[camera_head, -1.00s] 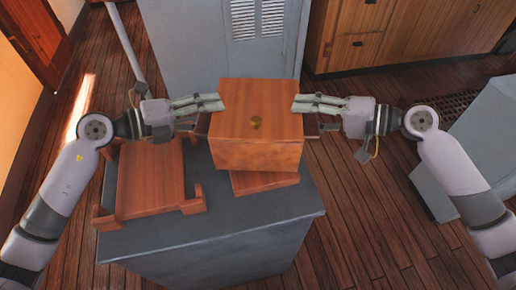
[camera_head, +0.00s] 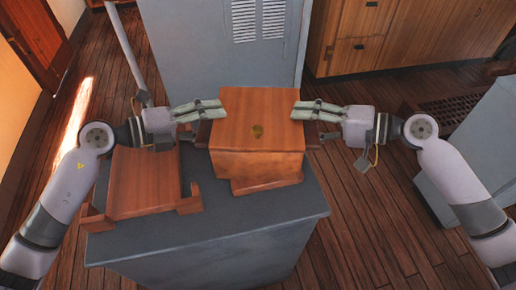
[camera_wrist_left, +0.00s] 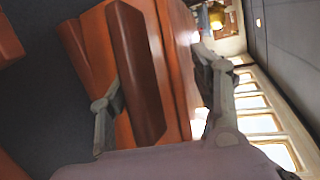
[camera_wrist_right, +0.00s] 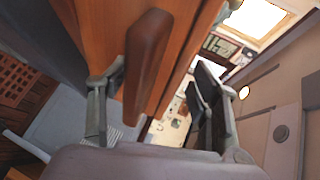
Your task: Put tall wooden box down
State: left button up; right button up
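The tall wooden box (camera_head: 255,120), reddish brown with a small brass fitting on top, sits between my two grippers, over a lower wooden piece (camera_head: 265,185) on the grey cabinet. It looks rested there, but the contact is hidden. My left gripper (camera_head: 221,107) is at its left side and my right gripper (camera_head: 295,108) at its right. In the left wrist view, a wooden side handle (camera_wrist_left: 135,70) lies between spread fingers. In the right wrist view, the other handle (camera_wrist_right: 146,65) lies near one finger, with a gap to the other. Both grippers look open.
The grey cabinet (camera_head: 240,215) has a bare front strip. A low wooden tray-like holder (camera_head: 145,185) stands to the box's left on it. A grey locker (camera_head: 215,60) stands behind. Wooden floor (camera_head: 370,220) is clear at right, before another grey unit (camera_head: 480,140).

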pick_arm(q)
jog(key=o, duration=0.4)
jog(key=shift+s+d, duration=0.35)
jog(key=shift+d, duration=0.05)
pick_arm(e)
jog(key=o, duration=0.4)
jog(key=shift+s+a+r, duration=0.1)
jog(key=shift+s+a, duration=0.2)
jog(key=shift+a, duration=0.05)
jog(key=shift+d, duration=0.1)
pick_arm(q)
jog(key=shift+a, duration=0.15)
jog(key=shift+s+a, duration=0.1)
jog(key=shift+a, duration=0.4)
pick_arm(e)
jog(key=shift+w+d, duration=0.1)
jog(key=shift+w, duration=0.05)
jog(key=shift+d, duration=0.3)
pick_arm(q)
jog(key=v, duration=1.1)
jog(key=shift+d+r, duration=0.1)
jog(key=shift+r, duration=0.05)
pick_arm(e)
jog(key=v, duration=1.1)
jog(key=shift+d+r, duration=0.15)
